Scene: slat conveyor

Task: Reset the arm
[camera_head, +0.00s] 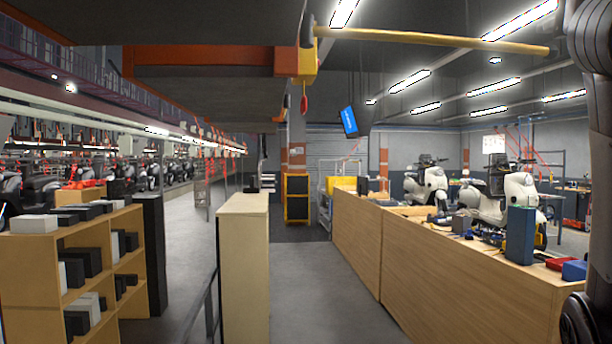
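My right arm (592,150) hangs along the right edge of the head view as dark links, with a rounded dark joint at the lower right corner. Its gripper does not show; the lower part of the arm is cut off by the frame. My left arm and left gripper are not in view. No object is seen in either gripper.
A shelf (35,262) with black and white boxes stands at the left. A pale cabinet (243,270) stands mid-left. The grey floor (310,300) between cabinet and counter is clear.

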